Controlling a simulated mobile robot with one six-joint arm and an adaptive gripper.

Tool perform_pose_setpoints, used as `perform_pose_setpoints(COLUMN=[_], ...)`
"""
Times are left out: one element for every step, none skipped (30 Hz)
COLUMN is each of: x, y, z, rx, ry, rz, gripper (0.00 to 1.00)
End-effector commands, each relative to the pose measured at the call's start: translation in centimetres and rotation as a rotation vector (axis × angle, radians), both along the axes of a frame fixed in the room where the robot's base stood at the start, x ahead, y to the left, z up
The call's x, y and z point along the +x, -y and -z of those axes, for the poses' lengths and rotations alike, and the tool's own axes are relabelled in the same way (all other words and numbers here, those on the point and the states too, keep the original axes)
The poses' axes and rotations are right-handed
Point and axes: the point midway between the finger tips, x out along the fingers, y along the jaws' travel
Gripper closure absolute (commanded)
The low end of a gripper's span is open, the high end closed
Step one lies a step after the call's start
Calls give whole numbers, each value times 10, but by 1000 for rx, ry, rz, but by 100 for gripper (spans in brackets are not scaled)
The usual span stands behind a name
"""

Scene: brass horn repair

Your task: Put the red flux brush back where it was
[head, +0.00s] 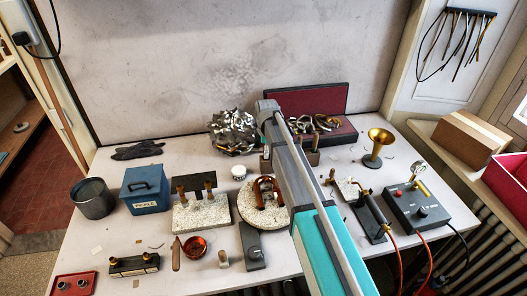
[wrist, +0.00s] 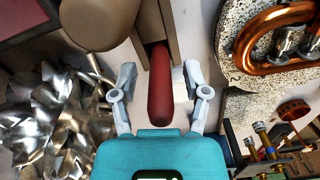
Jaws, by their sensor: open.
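The red flux brush shows in the wrist view as a dark red, rounded handle (wrist: 159,88). Its far end runs up against or into a brown, slotted wooden holder (wrist: 177,22); how deep it sits, I cannot tell. My gripper (wrist: 159,72) is open, with one finger on each side of the red handle and a visible gap on both sides. The bristle end is hidden. In the head view, my arm covers the gripper and the brush. Parts of a brown wooden holder (head: 313,156) show beside the arm there.
In the wrist view, crumpled shiny metal (wrist: 45,125) lies left, a brown rounded object (wrist: 98,22) lies upper left, and a speckled board with a copper loop (wrist: 243,45) lies right. In the head view, a blue box (head: 146,190) and brass horn bell (head: 376,147) stand on the crowded bench.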

Motion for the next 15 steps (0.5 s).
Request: perform_pose_setpoints(x=[0, 0, 0, 0, 0, 0, 0, 0, 0, 0, 0, 0, 0, 0, 0], y=[0, 0, 0, 0, 0, 0, 0, 0, 0, 0, 0, 0, 0, 0, 0], z=[-7, -9, -12, -15, -17, -21, -23, -26, -29, -31, -34, -37, -39, -42, -45], rx=[0, 0, 0, 0, 0, 0, 0, 0, 0, 0, 0, 0, 0, 0, 0], ry=[0, 0, 0, 0, 0, 0, 0, 0, 0, 0, 0, 0, 0, 0, 0], rz=[0, 0, 0, 0, 0, 0, 0, 0, 0, 0, 0, 0, 0, 0, 0], gripper=[40, 40, 40, 40, 40, 40, 40, 40, 40, 40, 40, 40, 40, 40, 40])
